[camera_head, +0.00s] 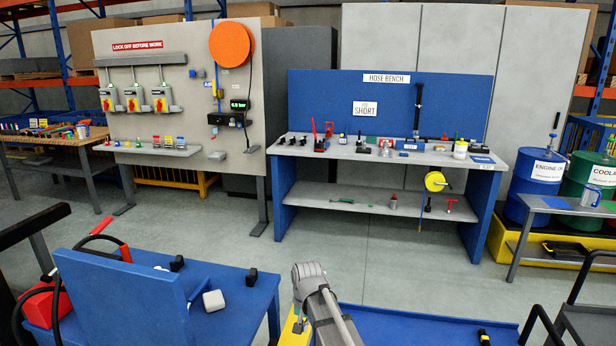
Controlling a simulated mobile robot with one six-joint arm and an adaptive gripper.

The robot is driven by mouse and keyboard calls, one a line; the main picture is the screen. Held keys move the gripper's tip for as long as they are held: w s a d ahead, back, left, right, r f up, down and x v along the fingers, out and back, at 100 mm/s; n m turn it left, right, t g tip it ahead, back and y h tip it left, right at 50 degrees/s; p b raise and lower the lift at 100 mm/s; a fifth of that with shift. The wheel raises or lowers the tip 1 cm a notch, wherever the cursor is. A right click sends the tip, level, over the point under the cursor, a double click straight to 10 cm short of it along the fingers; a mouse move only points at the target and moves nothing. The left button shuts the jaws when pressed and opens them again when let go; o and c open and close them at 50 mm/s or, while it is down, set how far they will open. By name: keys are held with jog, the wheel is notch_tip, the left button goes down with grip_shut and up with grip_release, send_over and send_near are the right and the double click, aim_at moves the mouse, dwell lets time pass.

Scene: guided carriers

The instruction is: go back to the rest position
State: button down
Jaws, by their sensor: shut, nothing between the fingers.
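My grey arm (330,318) rises from the bottom edge of the picture, just right of the blue table. Its rounded wrist joint (308,278) is the highest part. My gripper (298,326) shows small and partly hidden just below the wrist, pointing down. It is shut and I see nothing held in it. It is well apart from the hose bench behind.
A blue table (232,318) with small black parts and a white block (213,300) stands close at left. The hose bench (400,156) stands ahead, a lock-off board (240,150) to its left. Drums (535,180) stand at right. Grey floor (370,255) between is clear.

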jog(key=s+d+n, duration=0.1)
jog(key=s+d, duration=1.3)
jog(key=d, duration=0.4)
jog(key=shift+d+n+h, duration=0.3)
jog(key=shift+h, duration=0.1)
